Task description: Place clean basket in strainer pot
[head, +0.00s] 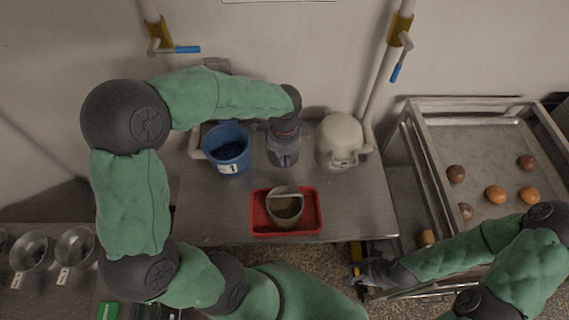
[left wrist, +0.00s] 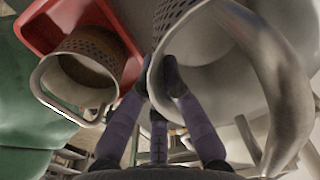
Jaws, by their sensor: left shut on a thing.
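My left gripper (head: 284,156) points down over the table between the blue bucket and a cream vessel. In the left wrist view its dark fingers (left wrist: 172,82) are closed on the rim of a pale metal basket (left wrist: 284,95), which has a large curved handle and a perforated band. In the head view I cannot clearly make out this basket. A second metal vessel (head: 285,208), with a perforated wall, a handle and a brown inside, stands in the red tray (head: 258,226). It also shows in the left wrist view (left wrist: 70,60). My right gripper (head: 366,272) is low beside the table's front right corner; its fingers are unclear.
The blue bucket (head: 228,165), labelled 1, stands at the left. The cream vessel (head: 338,130) stands at the back right. A rack tray (head: 465,130) with several buns is at the right. Several metal bowls (head: 76,247) are at the left. Wall pipes rise behind the table.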

